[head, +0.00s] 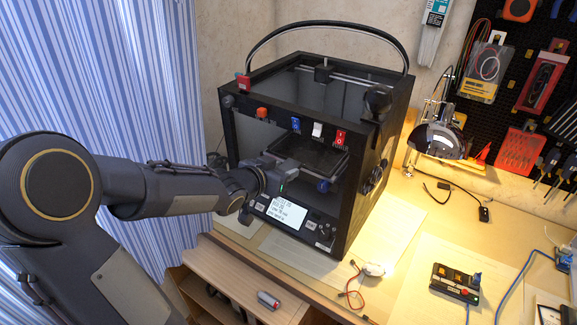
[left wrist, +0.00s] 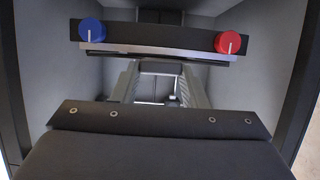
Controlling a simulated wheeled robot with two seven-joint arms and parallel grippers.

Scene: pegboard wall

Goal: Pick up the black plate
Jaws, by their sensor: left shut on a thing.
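The black plate (head: 312,153) lies roughly level inside the open front of the black 3D printer (head: 350,215). Its front edge (left wrist: 155,40) shows in the left wrist view, between a blue knob (left wrist: 92,30) and a red knob (left wrist: 228,42). My left gripper (head: 291,166) reaches into the printer's front opening from the left and is shut on the plate's front edge. In the left wrist view its fingers run forward to just under that edge, and the exact contact is hidden. My right gripper is not in view.
The printer's frame surrounds the plate at the sides and above. Its display panel (head: 281,211) is just below my gripper. A lamp (head: 437,139), a small device (head: 455,281) and cables lie on the table (head: 400,300) at right. A striped curtain (head: 110,70) hangs at left.

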